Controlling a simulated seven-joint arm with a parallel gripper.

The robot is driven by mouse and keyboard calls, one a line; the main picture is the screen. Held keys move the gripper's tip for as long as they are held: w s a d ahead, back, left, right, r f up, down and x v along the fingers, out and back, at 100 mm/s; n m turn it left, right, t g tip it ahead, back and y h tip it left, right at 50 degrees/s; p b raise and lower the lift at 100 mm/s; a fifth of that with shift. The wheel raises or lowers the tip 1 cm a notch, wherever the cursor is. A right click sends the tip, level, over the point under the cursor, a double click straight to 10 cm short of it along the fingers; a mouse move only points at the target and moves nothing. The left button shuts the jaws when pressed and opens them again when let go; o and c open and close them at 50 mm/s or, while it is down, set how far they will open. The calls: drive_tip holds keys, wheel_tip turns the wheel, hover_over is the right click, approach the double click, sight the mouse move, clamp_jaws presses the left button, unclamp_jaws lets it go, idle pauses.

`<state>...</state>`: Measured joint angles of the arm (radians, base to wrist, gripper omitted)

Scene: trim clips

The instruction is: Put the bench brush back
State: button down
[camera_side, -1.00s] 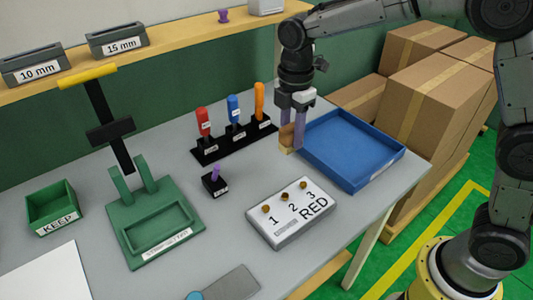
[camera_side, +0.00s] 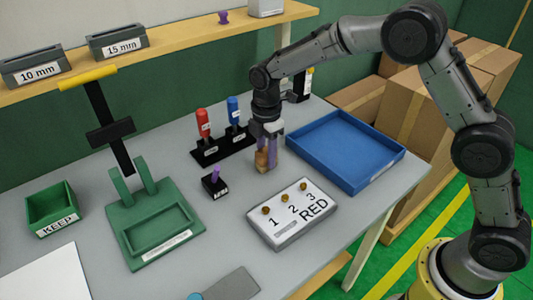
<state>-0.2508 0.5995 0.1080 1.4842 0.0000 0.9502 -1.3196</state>
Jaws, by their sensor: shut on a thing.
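My gripper (camera_side: 267,160) points down at the middle of the bench, left of the blue tray. It is shut on a small tan and brown block-like thing (camera_side: 262,158), which seems to be the bench brush. The fingers cover part of it, and its bristles cannot be made out. It is at or just above the grey bench top; I cannot tell if it touches. No marked place for a brush can be read in this view.
A blue tray (camera_side: 318,143) lies to the right. A black rack (camera_side: 210,152) with red and blue-handled tools stands behind left. A small black holder (camera_side: 215,188) and the white numbered block (camera_side: 278,236) are in front. A green press (camera_side: 128,237) and KEEP bin (camera_side: 38,214) stand left.

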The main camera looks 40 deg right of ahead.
drive_tip(key=shift+f, duration=0.1)
drive_tip(key=c, duration=0.5)
unclamp_jaws()
wheel_tip(320, 180, up, 12)
drive_tip(key=shift+r, duration=0.15)
drive_tip(key=shift+r, duration=0.1)
